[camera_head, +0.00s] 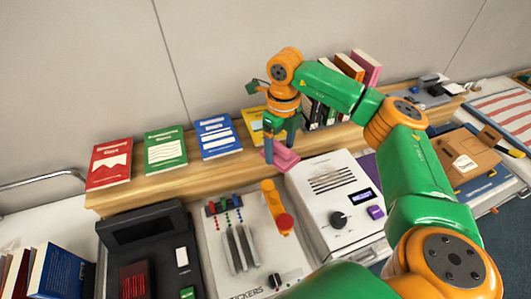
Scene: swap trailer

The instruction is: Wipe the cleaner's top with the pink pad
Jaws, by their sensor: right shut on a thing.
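My right gripper (281,153) points downward and is shut on the pink pad (285,160). The pad shows low between the fingers, by the front edge of the wooden shelf and just off the back left corner of the white machine. I take this white machine (325,203) to be the cleaner; it has dark vent slots, a black knob, a small display and a purple button. Whether the pad touches the shelf or is held above it, I cannot tell. My left gripper is out of view.
Red, green, blue and yellow books (220,137) stand along the wooden shelf (150,190), with more upright books behind my arm. A sticker machine (235,250) with an orange lever (275,205) stands left of the cleaner. A black device (150,250) is further left.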

